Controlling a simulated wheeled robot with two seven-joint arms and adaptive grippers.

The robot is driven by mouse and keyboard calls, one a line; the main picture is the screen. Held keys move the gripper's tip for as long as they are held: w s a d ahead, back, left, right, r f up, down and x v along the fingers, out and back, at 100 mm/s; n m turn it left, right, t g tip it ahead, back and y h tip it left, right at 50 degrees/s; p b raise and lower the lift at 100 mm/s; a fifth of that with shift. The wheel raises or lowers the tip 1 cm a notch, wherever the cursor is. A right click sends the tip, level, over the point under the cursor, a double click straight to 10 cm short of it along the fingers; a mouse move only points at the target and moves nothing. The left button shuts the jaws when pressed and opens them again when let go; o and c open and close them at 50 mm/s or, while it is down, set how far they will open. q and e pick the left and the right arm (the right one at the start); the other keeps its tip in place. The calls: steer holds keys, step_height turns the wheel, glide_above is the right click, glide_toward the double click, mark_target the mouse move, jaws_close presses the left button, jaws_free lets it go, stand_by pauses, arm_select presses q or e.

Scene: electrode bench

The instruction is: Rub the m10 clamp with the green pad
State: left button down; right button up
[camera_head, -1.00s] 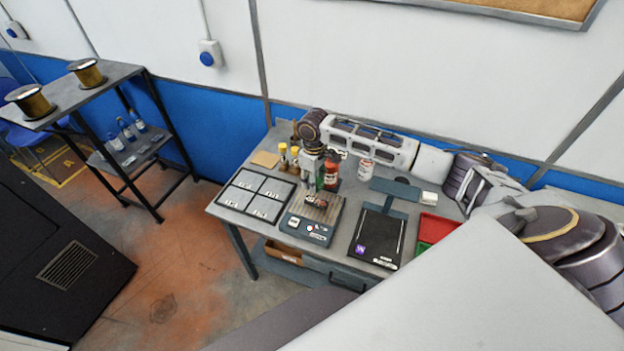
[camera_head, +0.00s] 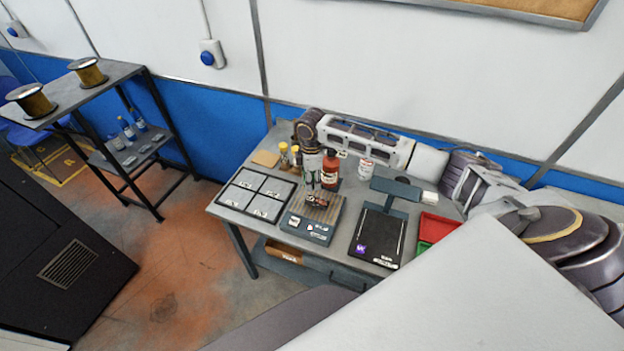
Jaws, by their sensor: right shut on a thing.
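The fingertips are just above the slatted top of a grey device (camera_head: 331,214). A small reddish-brown piece (camera_head: 318,200) lies on that top close to the fingertips; I cannot tell whether they touch. The m10 clamp cannot be told apart from the small metal pieces in the four-part tray (camera_head: 222,206), whose labels are too small to read. My left gripper is out of view.
A red bottle (camera_head: 330,168) and a white jar (camera_head: 366,169) stand behind the device. Yellow-capped bottles (camera_head: 284,156) stand near the tray. A black scale (camera_head: 379,238) and red and green bins (camera_head: 432,228) lie to the right. A shelf rack (camera_head: 110,85) stands left of the bench.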

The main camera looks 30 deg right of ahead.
steer(key=shift+n, duration=0.5)
